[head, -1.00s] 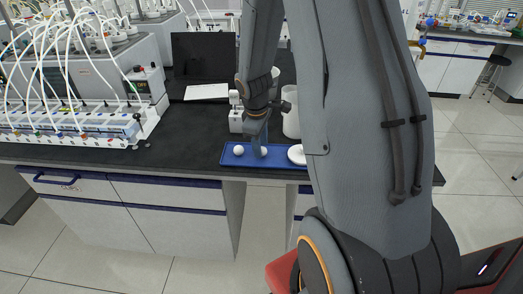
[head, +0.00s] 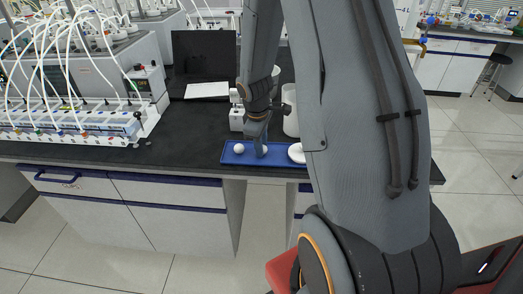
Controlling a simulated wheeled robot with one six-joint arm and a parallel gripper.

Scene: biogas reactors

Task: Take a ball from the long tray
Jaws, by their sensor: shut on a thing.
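The long blue tray (head: 229,158) lies on the dark bench top near its front edge. A white ball (head: 239,148) sits in the tray's left part. A second white ball (head: 264,150) is at my gripper (head: 261,152), which reaches down into the tray from above. My gripper is shut on this second ball; the fingers partly hide it.
A white container (head: 291,123) and a small white device (head: 237,117) stand just behind the tray. A dark laptop (head: 203,55) and white paper (head: 207,90) are farther back. Reactor equipment (head: 70,122) with tubes fills the left. Bare bench top lies left of the tray.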

